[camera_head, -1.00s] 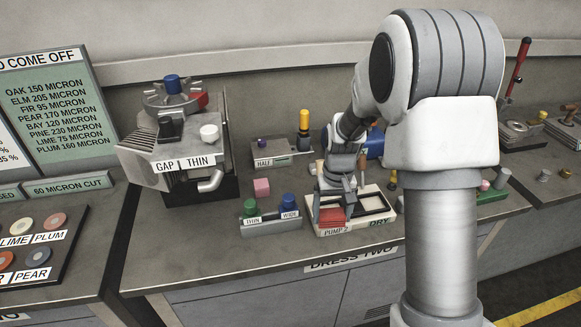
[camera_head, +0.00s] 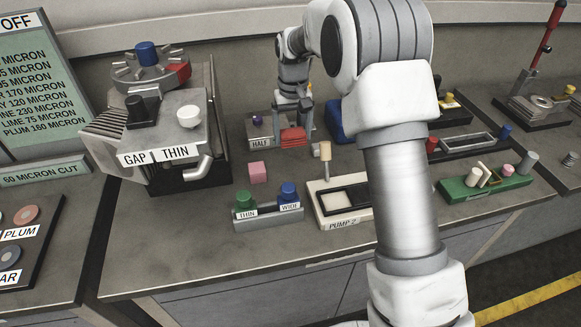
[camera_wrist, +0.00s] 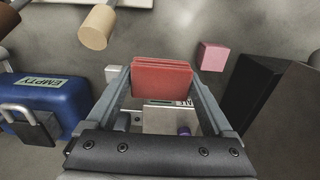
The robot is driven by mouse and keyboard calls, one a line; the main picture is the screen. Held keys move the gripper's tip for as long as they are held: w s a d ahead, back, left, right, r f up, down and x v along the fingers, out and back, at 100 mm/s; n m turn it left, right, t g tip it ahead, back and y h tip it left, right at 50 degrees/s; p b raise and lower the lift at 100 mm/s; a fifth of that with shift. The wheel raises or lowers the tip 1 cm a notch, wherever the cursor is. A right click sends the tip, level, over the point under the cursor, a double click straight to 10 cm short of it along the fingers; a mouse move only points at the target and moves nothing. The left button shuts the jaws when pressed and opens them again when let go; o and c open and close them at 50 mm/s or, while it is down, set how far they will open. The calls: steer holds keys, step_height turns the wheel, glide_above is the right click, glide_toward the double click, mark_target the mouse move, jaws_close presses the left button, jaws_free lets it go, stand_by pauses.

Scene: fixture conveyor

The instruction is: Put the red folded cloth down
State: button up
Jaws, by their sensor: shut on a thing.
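In the wrist view the cloth (camera_wrist: 162,78) shows as a stack of red folds between the two grey fingers of my gripper (camera_wrist: 160,85). The gripper is shut on it. I cannot tell whether the cloth touches the bench (camera_head: 200,218) or hangs just above it.
The PUMP 2 tray (camera_head: 318,206) stands in front, partly behind my arm. A pink cube (camera_head: 257,172) and the THIN/WIDE block (camera_head: 268,217) are to its left. A blue EMPTY-labelled box (camera_wrist: 40,100) with a padlock is beside my gripper. Bare bench lies around the cube.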

mark_target(291, 169)
steer(key=shift+w+a+f, duration=0.1)
steer(key=shift+w+f, duration=0.2)
steer(key=shift+f, duration=0.2)
step_height(291, 169, down, 9)
steer(key=shift+f+b, duration=0.2)
steer(key=shift+b, duration=0.25)
steer(key=shift+f, duration=0.1)
steer(key=shift+f, duration=0.15)
steer(key=o, duration=0.9)
